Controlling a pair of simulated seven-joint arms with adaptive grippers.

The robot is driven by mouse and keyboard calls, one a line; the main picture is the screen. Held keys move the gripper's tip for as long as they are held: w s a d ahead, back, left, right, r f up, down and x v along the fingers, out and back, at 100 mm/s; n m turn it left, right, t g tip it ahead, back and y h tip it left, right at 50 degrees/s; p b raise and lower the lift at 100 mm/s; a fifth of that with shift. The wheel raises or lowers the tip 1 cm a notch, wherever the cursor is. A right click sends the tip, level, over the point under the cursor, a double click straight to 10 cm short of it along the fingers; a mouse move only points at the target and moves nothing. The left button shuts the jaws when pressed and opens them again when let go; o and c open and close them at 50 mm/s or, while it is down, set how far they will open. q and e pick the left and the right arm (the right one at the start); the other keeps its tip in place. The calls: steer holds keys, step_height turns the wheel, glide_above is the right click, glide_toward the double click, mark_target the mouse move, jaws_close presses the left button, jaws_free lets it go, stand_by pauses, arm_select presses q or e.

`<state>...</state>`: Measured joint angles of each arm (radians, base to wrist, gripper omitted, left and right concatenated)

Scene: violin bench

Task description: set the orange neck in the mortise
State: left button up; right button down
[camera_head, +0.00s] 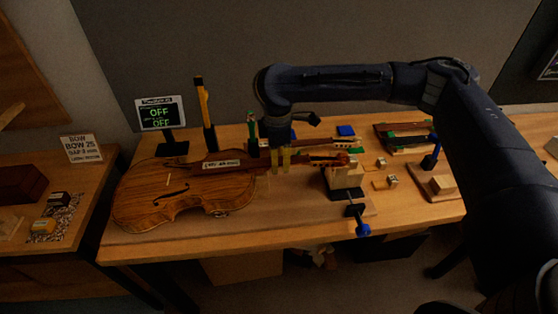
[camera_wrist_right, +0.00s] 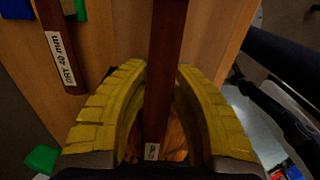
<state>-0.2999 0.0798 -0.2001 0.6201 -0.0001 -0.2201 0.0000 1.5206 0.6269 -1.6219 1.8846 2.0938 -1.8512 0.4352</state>
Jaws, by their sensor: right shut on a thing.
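The violin body (camera_head: 165,190) lies flat on the bench at the left in the head view. My right gripper (camera_head: 281,160), with yellow fingers, is at the body's right end and shut on a reddish-brown neck with a dark fingerboard. The orange neck's scroll (camera_head: 341,159) shows right of the fingers. In the right wrist view the dark fingerboard (camera_wrist_right: 166,50) runs between the yellow fingers (camera_wrist_right: 160,125). The mortise is hidden near the gripper, so I cannot tell whether the heel is in it. My left gripper is not in view.
A clamp stand with a blue handle (camera_head: 362,229) stands below the scroll. Another labelled neck (camera_wrist_right: 63,45) lies beside the held one. A sign reading OFF (camera_head: 160,114) stands behind the body. Small wooden blocks (camera_head: 385,182) lie to the right.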

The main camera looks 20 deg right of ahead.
stand_by(0.3)
steer(key=c, duration=1.1)
jaws_free()
step_height(320, 180, up, 12)
steer(key=shift+a, duration=0.15)
